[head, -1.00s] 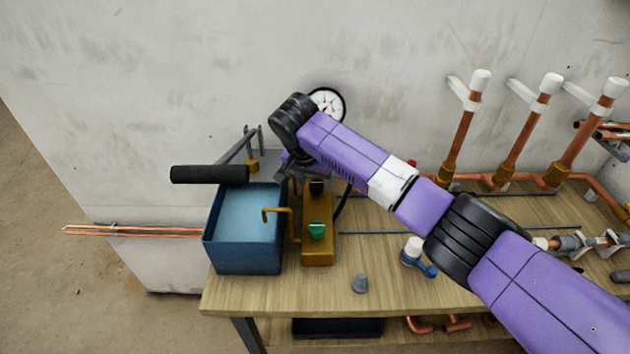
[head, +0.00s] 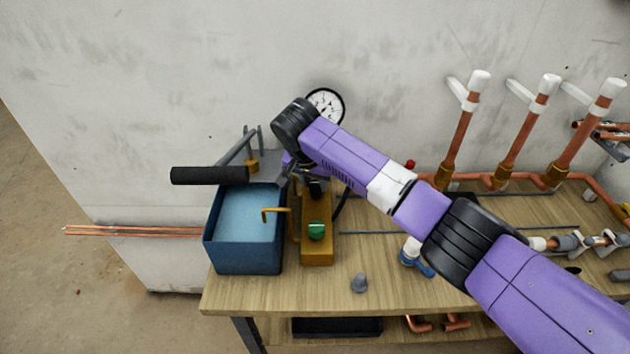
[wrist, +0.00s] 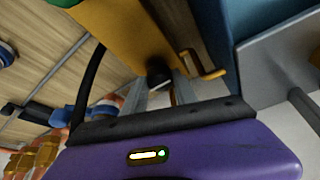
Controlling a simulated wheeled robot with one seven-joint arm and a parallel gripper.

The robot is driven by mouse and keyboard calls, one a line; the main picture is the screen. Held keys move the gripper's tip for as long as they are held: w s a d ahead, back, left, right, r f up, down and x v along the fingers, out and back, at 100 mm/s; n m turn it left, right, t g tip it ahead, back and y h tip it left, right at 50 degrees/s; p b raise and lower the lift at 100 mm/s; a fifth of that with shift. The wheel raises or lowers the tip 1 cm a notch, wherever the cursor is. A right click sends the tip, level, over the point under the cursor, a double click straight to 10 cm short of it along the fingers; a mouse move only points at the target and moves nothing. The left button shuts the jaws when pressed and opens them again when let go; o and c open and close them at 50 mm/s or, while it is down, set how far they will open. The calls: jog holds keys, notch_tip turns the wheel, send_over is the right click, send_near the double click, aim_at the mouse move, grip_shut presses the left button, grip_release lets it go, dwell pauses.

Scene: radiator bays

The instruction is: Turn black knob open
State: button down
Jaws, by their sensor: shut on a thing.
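The black knob (head: 316,189) sits on the brass-coloured block (head: 318,256), behind the green knob (head: 316,230). In the wrist view the black knob (wrist: 159,77) shows between the grey fingertips of my gripper (wrist: 160,84). My gripper is shut on it, reaching down from the back of the block. In the head view my wrist and the fingers partly cover the area around the knob, so the exact grip is hard to see there. The knob's angle cannot be read clearly.
A blue water tank (head: 243,258) stands left of the block, with a brass spout (head: 275,211) over it. A black-handled lever (head: 208,175) is above. A round gauge (head: 326,103) is behind my wrist.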

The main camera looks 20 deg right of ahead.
jog(key=shift+r+p, duration=0.15)
jog(key=shift+p, duration=0.2)
jog(key=shift+s+n+y+p, duration=0.15)
jog(key=shift+n+y+p, duration=0.15)
jog(key=shift+n+p, duration=0.6)
jog(key=shift+d+n+t+p, duration=0.1)
jog(key=shift+n+t+p, duration=0.2)
jog(key=shift+n+p, duration=0.5)
jog(key=n+y+p, duration=0.1)
jog(key=n, duration=0.1)
jog(key=n+y+p, duration=0.1)
jog(key=n, duration=0.2)
jog(key=shift+d+y, duration=0.2)
jog(key=shift+y, duration=0.1)
jog(key=n, duration=0.1)
jog(key=n+y, duration=0.1)
jog(key=n, duration=0.1)
jog(key=n+b, duration=0.1)
jog(key=shift+d+f+n+y, duration=0.15)
jog(key=shift+f+n+y, duration=0.15)
jog(key=shift+n, duration=0.1)
jog(key=n+b, duration=0.2)
jog(key=shift+w+n+y, duration=0.2)
jog(key=shift+n+y, duration=0.2)
jog(key=shift+r+n+g+b, duration=0.1)
jog(key=shift+n+g+b, duration=0.35)
jog(key=shift+n, duration=0.25)
jog(key=shift+y, duration=0.3)
